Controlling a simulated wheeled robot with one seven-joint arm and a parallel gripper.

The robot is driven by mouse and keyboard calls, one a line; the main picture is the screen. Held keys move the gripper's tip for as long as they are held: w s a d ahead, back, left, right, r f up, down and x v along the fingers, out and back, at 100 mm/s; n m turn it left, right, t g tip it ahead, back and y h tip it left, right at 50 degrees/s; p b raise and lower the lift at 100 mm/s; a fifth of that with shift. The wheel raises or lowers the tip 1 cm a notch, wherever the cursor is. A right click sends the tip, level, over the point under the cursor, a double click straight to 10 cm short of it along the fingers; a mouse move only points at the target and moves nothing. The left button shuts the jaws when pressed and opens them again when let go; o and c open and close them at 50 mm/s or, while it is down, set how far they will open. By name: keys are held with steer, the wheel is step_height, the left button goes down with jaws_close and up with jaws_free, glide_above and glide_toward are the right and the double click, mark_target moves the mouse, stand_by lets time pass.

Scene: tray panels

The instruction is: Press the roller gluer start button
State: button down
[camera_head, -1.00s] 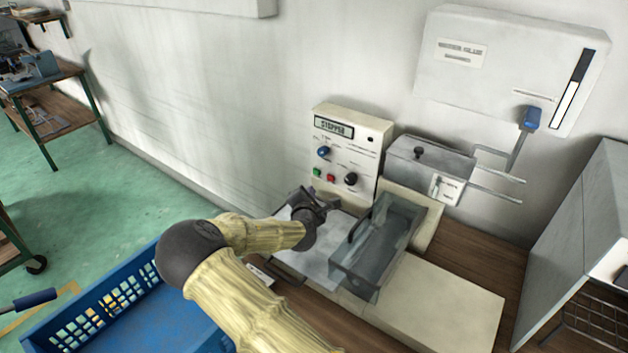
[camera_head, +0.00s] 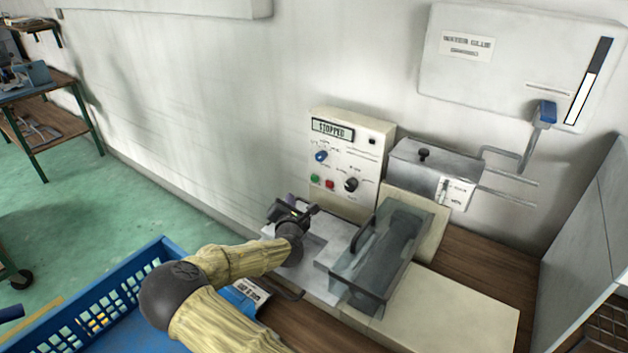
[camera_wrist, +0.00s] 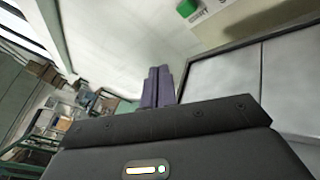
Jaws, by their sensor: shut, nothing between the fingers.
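The roller gluer's control panel (camera_head: 340,140) stands upright at the back, with a display reading "STOPPED". Its green button (camera_head: 315,178) is low on the panel, left of a red button (camera_head: 330,184). The green button also shows in the wrist view (camera_wrist: 187,8), at the top edge, with a label beside it that seems to read "START". My gripper (camera_head: 292,206) is in front of and below the panel, apart from the buttons. In the wrist view its purple fingers (camera_wrist: 158,86) are together and empty, pointing left of the green button.
A clear-covered roller unit (camera_head: 378,262) stands right of my gripper. A grey box with a lever (camera_head: 430,165) adjoins the panel. A wall-mounted glue tank (camera_head: 500,70) hangs at upper right. A blue crate (camera_head: 95,322) is at lower left.

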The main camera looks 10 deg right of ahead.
mark_target(315, 179)
steer(key=shift+w+d, duration=0.8)
steer(key=shift+w, duration=0.15)
steer(key=w+d, duration=0.1)
steer(key=d, duration=0.1)
steer(key=w+d, duration=0.2)
steer(key=shift+w, duration=0.1)
steer(key=shift+w+d, duration=0.15)
steer(key=shift+w, duration=0.15)
steer(key=shift+w+d, duration=0.1)
steer(key=shift+w, duration=0.05)
stand_by(1.0)
steer(key=shift+w+d, duration=0.15)
steer(key=shift+w, duration=0.05)
